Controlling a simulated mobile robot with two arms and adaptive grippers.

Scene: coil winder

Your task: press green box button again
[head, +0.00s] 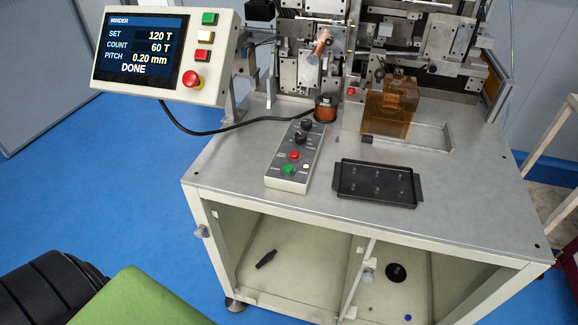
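The control box (294,150) is a narrow grey box lying on the metal table top, left of the black tray. Nothing covers the green button. Neither of my grippers is in view.
The display panel has its own green button (209,18) and a red mushroom button (191,79). A black tray (347,196) lies right of the control box. Behind stand a copper coil (326,109), an amber block (389,108) and the winder mechanism. The table's front left is clear.

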